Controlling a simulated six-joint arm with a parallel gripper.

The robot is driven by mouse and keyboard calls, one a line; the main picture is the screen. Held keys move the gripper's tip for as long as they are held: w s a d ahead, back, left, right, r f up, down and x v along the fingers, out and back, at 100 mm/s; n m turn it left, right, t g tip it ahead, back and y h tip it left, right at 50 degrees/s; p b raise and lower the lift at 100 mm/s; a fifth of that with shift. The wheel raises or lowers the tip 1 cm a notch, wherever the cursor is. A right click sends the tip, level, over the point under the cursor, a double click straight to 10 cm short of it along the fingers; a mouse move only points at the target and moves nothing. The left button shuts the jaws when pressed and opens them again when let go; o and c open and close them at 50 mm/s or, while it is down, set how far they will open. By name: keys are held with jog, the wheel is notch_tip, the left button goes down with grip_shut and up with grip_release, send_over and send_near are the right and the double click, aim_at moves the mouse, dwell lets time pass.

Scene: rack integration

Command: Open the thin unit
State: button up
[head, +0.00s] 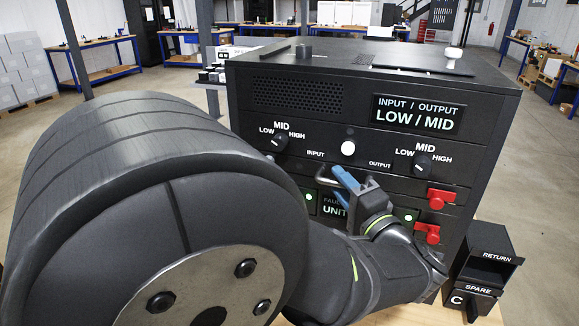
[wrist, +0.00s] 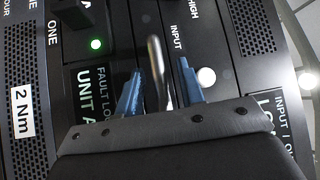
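The thin unit (head: 400,184) is a narrow dark panel in the black rack, between the knob panel above and the panel labelled UNIT below. Its metal bar handle (wrist: 159,72) stands out from the front in the wrist view. My gripper (wrist: 160,66) has its two blue fingers on either side of this handle, with a gap visible on both sides, so it is open around the handle and not clamped. In the head view, my gripper (head: 341,185) is at the rack front, and my arm hides the rack's lower left. The thin unit looks flush with the rack.
A red latch (head: 440,198) sticks out at the right, with a second red latch (head: 427,233) below it. Knobs and a white button (head: 348,148) are just above the handle. A RETURN bin (head: 489,249) and a SPARE bin (head: 472,300) stand right of the rack.

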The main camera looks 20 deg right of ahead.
jog(key=shift+w, duration=0.2)
grip_shut()
jog(key=shift+s+a, duration=0.1)
jog(key=s+a, duration=1.2)
jog(key=shift+s+a, duration=0.25)
dwell(0.4)
grip_release()
